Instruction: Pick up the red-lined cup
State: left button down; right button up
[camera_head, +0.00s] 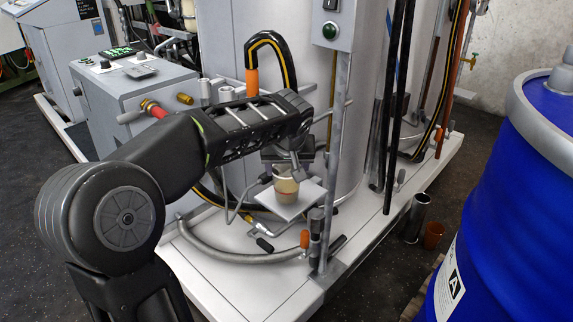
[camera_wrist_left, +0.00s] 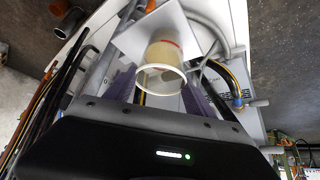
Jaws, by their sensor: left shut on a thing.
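The cup (camera_head: 287,190) is a small cream-coloured, round, open-topped vessel at the square pale plate (camera_head: 302,201). In the left wrist view the cup (camera_wrist_left: 162,58) shows its pale rim toward the camera and a red line near its far end. My left gripper (camera_head: 287,172) reaches down over the cup from above. In the left wrist view its two fingers (camera_wrist_left: 158,84) stand on either side of the cup, shut on it. I cannot tell whether the cup's base touches the plate. My right gripper is out of view.
A blue drum (camera_head: 520,190) stands at the right. A grey post with a green-button box (camera_head: 331,32) rises beside the plate. A curved grey hose (camera_head: 235,254) lies on the white platform. A metal cylinder (camera_head: 417,217) and a brown cup (camera_head: 433,236) stand on the floor.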

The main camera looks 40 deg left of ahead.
pick_arm(q)
jog(key=s+d, duration=1)
jog(key=s, duration=0.2)
jog(key=shift+d, duration=0.15)
jog(key=shift+s, duration=0.1)
dwell(0.3)
dwell(0.6)
